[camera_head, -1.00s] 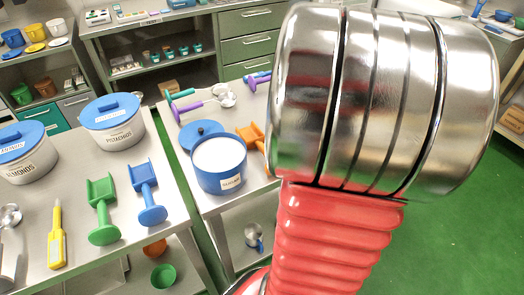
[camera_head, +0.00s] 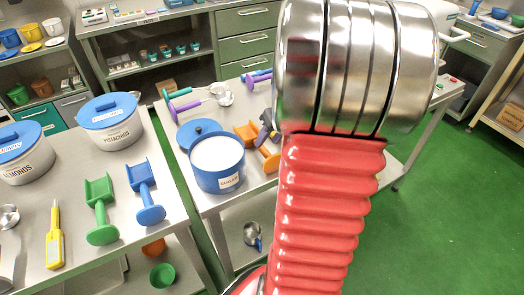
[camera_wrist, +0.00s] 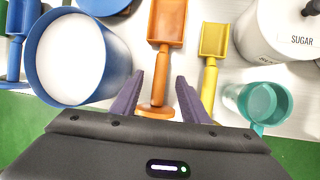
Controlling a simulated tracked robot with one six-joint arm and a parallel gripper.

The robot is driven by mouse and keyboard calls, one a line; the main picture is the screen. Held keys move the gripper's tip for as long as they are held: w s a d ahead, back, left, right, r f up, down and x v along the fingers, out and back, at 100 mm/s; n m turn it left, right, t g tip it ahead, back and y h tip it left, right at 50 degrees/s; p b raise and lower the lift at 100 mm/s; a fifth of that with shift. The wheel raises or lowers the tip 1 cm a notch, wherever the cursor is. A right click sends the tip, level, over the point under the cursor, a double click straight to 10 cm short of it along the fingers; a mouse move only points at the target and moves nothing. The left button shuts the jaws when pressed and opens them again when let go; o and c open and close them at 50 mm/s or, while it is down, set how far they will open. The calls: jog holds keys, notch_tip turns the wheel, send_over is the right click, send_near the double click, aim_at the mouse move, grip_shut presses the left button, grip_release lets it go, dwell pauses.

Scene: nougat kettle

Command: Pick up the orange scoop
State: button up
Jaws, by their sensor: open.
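The orange scoop (camera_head: 246,132) lies on the right-hand steel table, just right of the blue pot of white contents. In the wrist view the orange scoop (camera_wrist: 167,22) has its pan at the top and its handle running down to a round end. My gripper (camera_wrist: 160,80) is open, with one dark purple finger on each side of the scoop's handle. I see no finger clearly touching it. In the head view my gripper (camera_head: 267,130) shows partly over the scoop; my arm hides the area to the right.
The blue pot (camera_wrist: 75,60) stands close left of my gripper. A yellow scoop (camera_wrist: 211,60), a teal cup (camera_wrist: 262,103) and a white sugar pot (camera_wrist: 275,30) are to the right. Purple- and teal-handled tools (camera_head: 190,103) lie behind the blue pot.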

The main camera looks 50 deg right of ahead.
aim_at(263, 146)
jog(key=shift+x, duration=2.6)
jog(key=shift+d, duration=0.15)
jog(key=shift+c, duration=0.3)
grip_shut()
